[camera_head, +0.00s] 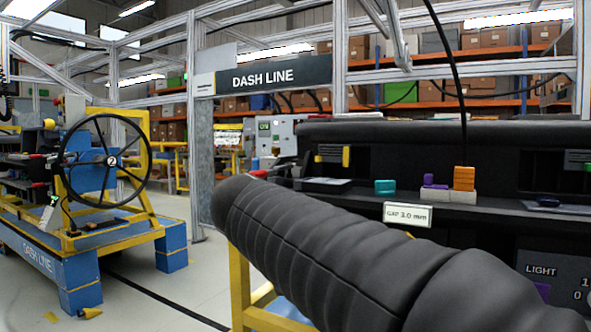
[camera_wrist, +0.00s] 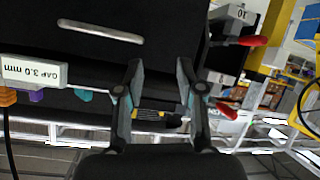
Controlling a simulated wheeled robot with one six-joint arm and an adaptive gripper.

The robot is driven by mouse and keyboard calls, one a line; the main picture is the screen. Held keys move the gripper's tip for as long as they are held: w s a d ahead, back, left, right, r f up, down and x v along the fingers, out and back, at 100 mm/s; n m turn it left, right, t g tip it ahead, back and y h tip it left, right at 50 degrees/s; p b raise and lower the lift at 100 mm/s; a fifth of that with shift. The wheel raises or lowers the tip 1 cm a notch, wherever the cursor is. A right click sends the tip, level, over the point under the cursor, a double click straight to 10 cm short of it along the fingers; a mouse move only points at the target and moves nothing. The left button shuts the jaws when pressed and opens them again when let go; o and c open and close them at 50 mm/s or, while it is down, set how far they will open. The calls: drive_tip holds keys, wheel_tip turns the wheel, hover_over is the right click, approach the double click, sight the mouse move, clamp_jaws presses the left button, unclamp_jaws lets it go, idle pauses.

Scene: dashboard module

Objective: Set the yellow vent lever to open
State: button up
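The yellow vent lever (camera_head: 346,156) shows in the head view as a small upright yellow piece on the dark dashboard (camera_head: 480,208). It is beside a small dark label (camera_head: 328,154). Its setting is too small to read. In the wrist view, the dashboard is upside down and a label with a yellow strip (camera_wrist: 150,114) shows between my fingers; I cannot make out the lever clearly there. My gripper (camera_wrist: 159,68) is open and empty, its fingers apart in front of the dashboard. In the head view my arm's dark sleeve hides the gripper.
A "GAP 3.0 mm" tag (camera_head: 407,214), a teal block (camera_head: 385,187), a purple block (camera_head: 434,182) and orange blocks (camera_head: 464,178) are along the dashboard. Red-tipped levers (camera_wrist: 252,41) stick out at its side.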

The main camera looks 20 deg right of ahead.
sight(316, 159)
drive_tip(key=w+a+r+m+t+h, duration=0.1)
drive_tip(key=w+r+m+h, duration=0.1)
drive_tip(key=w+r, duration=0.3)
drive_tip(key=w+a+r+m+t+h, duration=0.1)
drive_tip(key=w+r+m+h, duration=0.15)
drive_tip(key=r, duration=0.45)
drive_tip(key=x, duration=0.4)
drive_tip(key=p+x, duration=0.1)
drive_tip(key=x, duration=0.4)
drive_tip(key=r+p+x, duration=0.1)
drive_tip(key=x, duration=0.4)
drive_tip(key=shift+w+d+r, duration=0.1)
drive_tip(key=shift+d, duration=0.1)
drive_tip(key=shift+c, duration=0.2)
clamp_jaws()
